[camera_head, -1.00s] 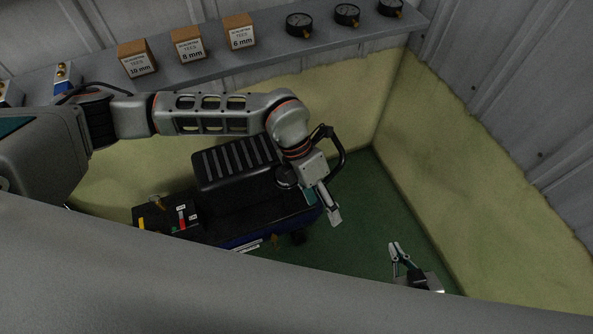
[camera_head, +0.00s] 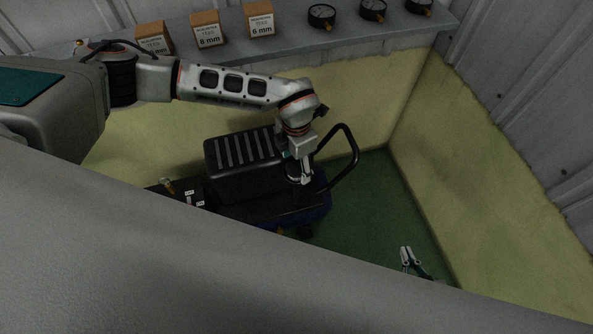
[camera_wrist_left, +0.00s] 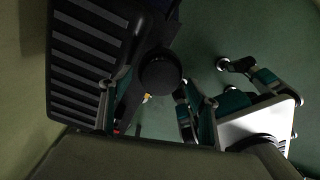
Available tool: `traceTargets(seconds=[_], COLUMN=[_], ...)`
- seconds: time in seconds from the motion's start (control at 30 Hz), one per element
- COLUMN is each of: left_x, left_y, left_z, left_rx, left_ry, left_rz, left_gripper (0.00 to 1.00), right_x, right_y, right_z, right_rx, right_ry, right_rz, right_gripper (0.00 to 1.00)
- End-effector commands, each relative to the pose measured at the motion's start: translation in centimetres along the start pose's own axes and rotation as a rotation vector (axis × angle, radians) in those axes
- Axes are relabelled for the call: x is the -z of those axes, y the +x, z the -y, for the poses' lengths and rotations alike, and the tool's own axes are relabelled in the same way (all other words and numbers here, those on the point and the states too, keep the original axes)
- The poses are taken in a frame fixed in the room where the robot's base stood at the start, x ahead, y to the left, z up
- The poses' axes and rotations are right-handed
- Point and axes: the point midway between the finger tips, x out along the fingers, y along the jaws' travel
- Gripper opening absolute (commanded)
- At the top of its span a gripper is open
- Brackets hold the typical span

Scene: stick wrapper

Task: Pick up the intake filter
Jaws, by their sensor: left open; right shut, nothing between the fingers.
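The intake filter, a dark round cap (camera_head: 292,181), sits on the black compressor at the right end of its ribbed cover. In the left wrist view the filter (camera_wrist_left: 160,74) shows as a black disc between and beyond my open fingers. My left gripper (camera_head: 305,178) is open, pointing down close beside the filter in the head view; one finger shows clearly there. I cannot tell whether it touches the filter. My right gripper (camera_head: 409,258) is shut and empty, low at the right, away from the compressor and partly hidden behind my grey body.
The ribbed black cover (camera_head: 235,155) stands left of the filter. A black looped handle (camera_head: 352,145) rises at the compressor's right. A shelf with boxes (camera_head: 208,30) and gauges (camera_head: 322,16) runs behind. Green floor (camera_head: 385,190) is free to the right.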

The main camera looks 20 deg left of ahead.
Motion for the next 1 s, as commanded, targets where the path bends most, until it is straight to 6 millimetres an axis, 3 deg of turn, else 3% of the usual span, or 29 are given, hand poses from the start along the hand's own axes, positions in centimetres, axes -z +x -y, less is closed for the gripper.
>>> traceTargets(seconds=[0.1, 0.3, 0.47, 0.5, 0.83, 1.0], left_x=[0.0, 0.0, 0.0, 0.0, -0.1, -0.3], left_y=[1.2, 1.1, 1.1, 1.1, 1.0, -0.2], left_z=[0.1, 0.1, 0.1, 0.1, 0.0, -0.4], left_rx=[0.002, 0.001, 0.001, 0.001, 0.001, -0.002], left_ry=[0.0, 0.0, 0.0, 0.0, 0.0, -0.002], left_rz=[-0.001, 0.001, 0.001, 0.001, 0.001, 0.004], left_gripper=[0.61, 0.61, 0.22, 0.2, 0.2, 0.2], right_x=[-0.1, 0.3, 0.5, 0.5, 0.6, 1.1], right_y=[0.1, 0.1, 0.1, 0.1, 0.1, -0.1], right_z=[0.0, -0.3, -0.3, -0.3, -0.3, -0.4], right_rx=[-0.002, -0.005, -0.006, -0.006, -0.006, -0.005], right_ry=[-0.002, -0.003, -0.002, -0.002, -0.001, 0.002], right_rz=[0.0, -0.007, -0.009, -0.009, -0.01, -0.014], right_gripper=[0.0, 0.0, 0.0, 0.0, 0.0, 0.0])
